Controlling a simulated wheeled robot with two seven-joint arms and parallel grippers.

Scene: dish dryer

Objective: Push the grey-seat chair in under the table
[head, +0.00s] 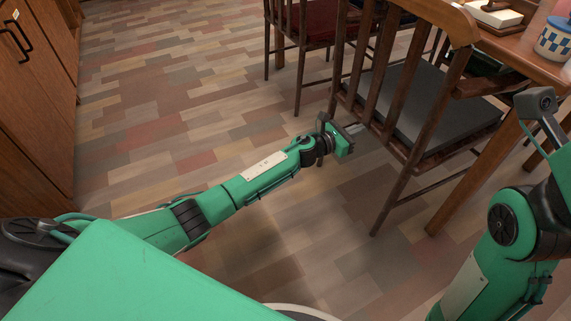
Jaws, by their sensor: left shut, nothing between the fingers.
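The grey-seat chair (408,113) stands at the right of the head view, with its slatted wooden back towards me and its seat facing the table. The wooden table (518,53) is beyond it at the upper right, and part of the seat reaches beneath the table's edge. My left gripper (356,128) is shut and empty, its fingertips at the lower part of the chair's back, near the slats. I cannot tell whether they touch the wood. My right arm comes in at the lower right, and its fingers are not visible.
A red-seat chair (318,22) stands behind the grey-seat chair. Wooden cabinets (35,110) line the left edge. A butter dish (495,14) and a blue-checked pot (556,40) are on the table. The tiled floor (170,120) between the cabinets and chairs is clear.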

